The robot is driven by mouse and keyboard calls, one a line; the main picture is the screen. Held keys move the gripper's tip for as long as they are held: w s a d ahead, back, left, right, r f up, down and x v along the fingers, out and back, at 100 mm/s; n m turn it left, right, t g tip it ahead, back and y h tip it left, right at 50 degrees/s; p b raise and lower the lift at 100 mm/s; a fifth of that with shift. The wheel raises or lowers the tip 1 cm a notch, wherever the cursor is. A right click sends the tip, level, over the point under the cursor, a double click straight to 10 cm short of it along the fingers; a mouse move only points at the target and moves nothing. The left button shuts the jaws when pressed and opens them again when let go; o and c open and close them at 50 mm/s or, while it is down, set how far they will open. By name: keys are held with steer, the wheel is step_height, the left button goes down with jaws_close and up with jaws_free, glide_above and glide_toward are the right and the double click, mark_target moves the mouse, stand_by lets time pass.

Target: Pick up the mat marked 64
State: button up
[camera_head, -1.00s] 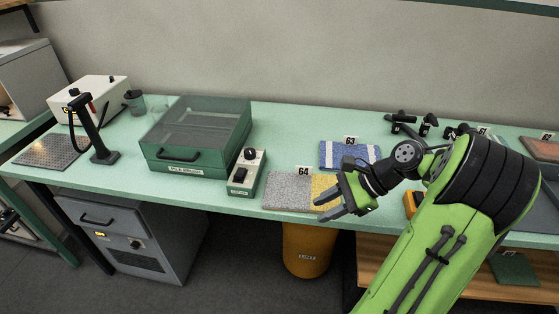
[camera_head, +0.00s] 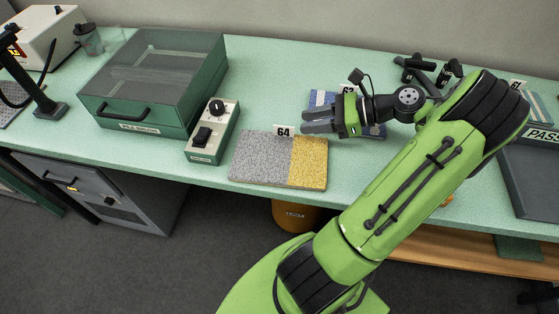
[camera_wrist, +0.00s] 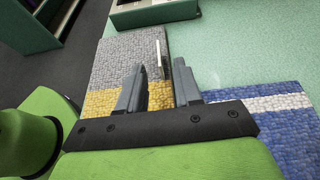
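The mat marked 64 (camera_head: 262,158) is grey with a yellow strip at its right end. It lies flat near the front edge of the bench, with a small "64" card (camera_head: 283,131) standing at its back edge. It also shows in the wrist view as a grey and yellow mat (camera_wrist: 120,48), partly hidden by a finger. My gripper (camera_head: 304,121) is above the bench, behind the mat's right end. In the wrist view my gripper (camera_wrist: 158,75) has its two fingers apart, with nothing held between them.
A blue and white mat (camera_head: 322,97), partly hidden by my gripper, lies behind. It also shows in the wrist view (camera_wrist: 270,125). A control box (camera_head: 212,132) and a green lidded box (camera_head: 150,85) stand left of the mat. Black tools (camera_head: 425,70) lie at the back right.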

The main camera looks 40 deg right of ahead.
mark_target(276, 128)
steer(key=x, duration=0.2)
steer(key=b+x, duration=0.1)
steer(key=shift+w+a+f, duration=0.1)
steer(key=shift+w+f, duration=0.15)
steer(key=shift+f, duration=0.1)
steer(key=b+x, duration=0.4)
steer(key=x, duration=0.2)
steer(key=shift+s+a+r, duration=0.1)
steer(key=shift+a+r, duration=0.05)
steer(key=shift+r, duration=0.1)
steer(key=shift+c, duration=0.3)
jaws_close()
